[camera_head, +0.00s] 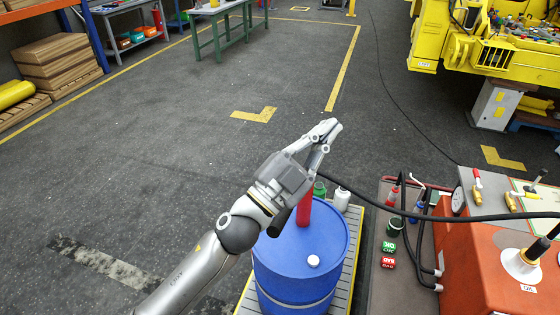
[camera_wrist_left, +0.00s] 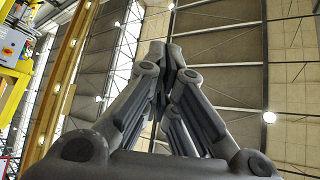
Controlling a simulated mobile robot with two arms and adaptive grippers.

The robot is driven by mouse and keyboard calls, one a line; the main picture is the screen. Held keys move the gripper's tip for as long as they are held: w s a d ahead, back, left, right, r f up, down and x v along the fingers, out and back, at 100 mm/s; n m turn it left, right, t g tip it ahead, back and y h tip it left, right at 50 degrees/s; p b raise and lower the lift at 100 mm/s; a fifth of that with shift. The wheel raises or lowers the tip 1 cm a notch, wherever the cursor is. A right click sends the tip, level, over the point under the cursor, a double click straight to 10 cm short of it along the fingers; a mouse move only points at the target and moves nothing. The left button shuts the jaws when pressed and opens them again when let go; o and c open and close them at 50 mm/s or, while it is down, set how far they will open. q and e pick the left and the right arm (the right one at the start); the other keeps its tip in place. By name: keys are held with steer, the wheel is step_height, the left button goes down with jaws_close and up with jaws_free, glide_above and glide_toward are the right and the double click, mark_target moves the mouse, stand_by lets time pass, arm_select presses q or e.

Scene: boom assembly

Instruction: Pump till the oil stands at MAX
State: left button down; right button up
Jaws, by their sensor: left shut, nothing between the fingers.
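My left gripper (camera_head: 333,127) is shut and empty, held above and behind the blue drum (camera_head: 330,248). In the left wrist view its fingers (camera_wrist_left: 168,48) meet at the tips with nothing between them, against the ceiling. A red upright cylinder (camera_head: 304,212) stands on the drum top, partly hidden by my gripper and wrist. A black hose (camera_head: 395,208) runs from near it to the right across an orange-red unit (camera_head: 470,250). I cannot make out an oil level or a MAX mark. My right gripper is not in view.
The drum stands on a slatted pallet (camera_head: 348,270). A white bottle (camera_head: 341,198) stands behind it. Red and green boxes (camera_head: 388,255) lie on the grey bench beside the unit. A yellow machine (camera_head: 490,45) stands back right.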

arm_select(q)
steer(key=s+d+r+m+g+h, duration=0.45)
steer(key=s+d+m+g, duration=0.35)
steer(key=m+g, duration=0.5)
steer(key=s+d+f+m+g+y, duration=0.4)
steer(key=s+f+m+g+y, duration=0.1)
steer(key=m+g, duration=0.15)
steer(key=w+a+f+m+t+y+p, duration=0.1)
steer(key=a+f+m+y, duration=0.2)
steer(key=f+y, duration=0.35)
steer(key=w+a+f+n+t+y, duration=0.1)
steer(key=w+a+t+y, duration=0.2)
steer(key=w+a+y, duration=0.4)
steer(key=w+a+f+n+t+y, duration=0.1)
steer(key=w+a+t+y, duration=0.3)
steer(key=a, duration=0.6)
steer(key=shift+g+h, duration=0.5)
steer(key=shift+g, duration=0.15)
steer(key=x, duration=0.6)
steer(key=shift+a, duration=0.1)
steer(key=shift+f, duration=0.3)
